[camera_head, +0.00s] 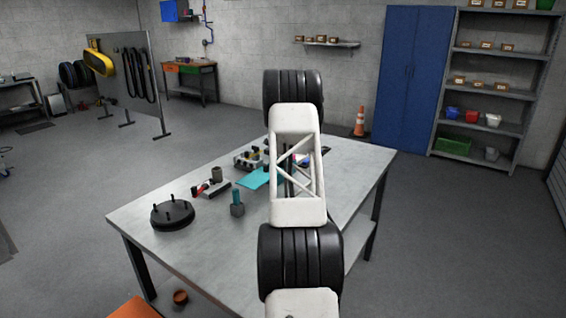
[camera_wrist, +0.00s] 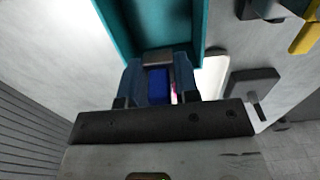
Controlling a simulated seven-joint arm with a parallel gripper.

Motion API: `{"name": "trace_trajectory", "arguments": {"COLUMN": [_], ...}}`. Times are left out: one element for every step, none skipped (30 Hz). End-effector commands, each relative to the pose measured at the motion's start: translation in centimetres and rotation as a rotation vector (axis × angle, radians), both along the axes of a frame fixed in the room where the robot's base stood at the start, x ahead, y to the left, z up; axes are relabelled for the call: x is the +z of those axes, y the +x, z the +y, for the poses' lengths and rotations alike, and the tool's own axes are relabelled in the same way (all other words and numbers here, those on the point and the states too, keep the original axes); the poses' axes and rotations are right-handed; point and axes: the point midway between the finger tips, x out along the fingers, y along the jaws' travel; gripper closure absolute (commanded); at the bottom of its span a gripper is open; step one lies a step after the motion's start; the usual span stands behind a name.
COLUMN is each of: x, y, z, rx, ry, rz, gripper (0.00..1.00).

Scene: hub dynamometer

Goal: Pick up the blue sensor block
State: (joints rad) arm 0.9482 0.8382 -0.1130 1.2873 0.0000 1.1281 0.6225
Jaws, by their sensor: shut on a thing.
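The blue sensor block (camera_wrist: 158,86) shows in the wrist view as a small deep-blue block between my gripper's two fingers. My gripper (camera_wrist: 158,80) is shut on it, with a finger on each side. A greyish piece lies just beyond the block at its far end. In the head view my own arm hides the gripper and the block. A teal tray (camera_wrist: 108,12) lies beyond the fingers in the wrist view, and part of it shows left of my arm in the head view (camera_head: 254,179). I cannot tell how high the block is above the tray or table.
The grey table (camera_head: 150,212) also carries a black round hub with upright studs (camera_head: 172,215), a grey block with a teal top (camera_head: 237,204), a red-and-grey fixture (camera_head: 212,188) and a block with several small parts (camera_head: 249,160).

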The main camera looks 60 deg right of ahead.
Motion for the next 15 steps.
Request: {"name": "trace_trajectory", "arguments": {"x": [0.7, 1.0, 1.4, 1.6, 1.7, 1.9, 2.1, 2.2, 2.3, 2.3, 2.3, 2.3, 2.3, 2.3, 2.3], "y": [0.0, 0.0, 0.0, 0.0, 0.0, 0.0, 0.0, 0.0, 0.0, 0.0, 0.0, 0.0, 0.0, 0.0, 0.0], "z": [0.0, 0.0, 0.0, 0.0, 0.0, 0.0, 0.0, 0.0, 0.0, 0.0, 0.0, 0.0, 0.0, 0.0, 0.0], "rx": [0.0, 0.0, 0.0, 0.0, 0.0, 0.0, 0.0, 0.0, 0.0, 0.0, 0.0, 0.0, 0.0, 0.0, 0.0], "ry": [-0.001, 0.0, 0.0, 0.0, 0.001, 0.0, 0.001, 0.0, 0.001, 0.001, 0.001, 0.001, 0.001, 0.001, 0.001], "rz": [-0.001, 0.0, 0.0, 0.0, 0.0, 0.0, 0.0, 0.0, 0.0, 0.001, 0.001, 0.001, 0.001, 0.001, 0.001], "gripper": [0.96, 0.96, 0.96, 0.96, 0.96, 0.96, 0.96, 0.96, 0.96, 0.96, 0.96, 0.96, 0.96, 0.96, 0.96]}}
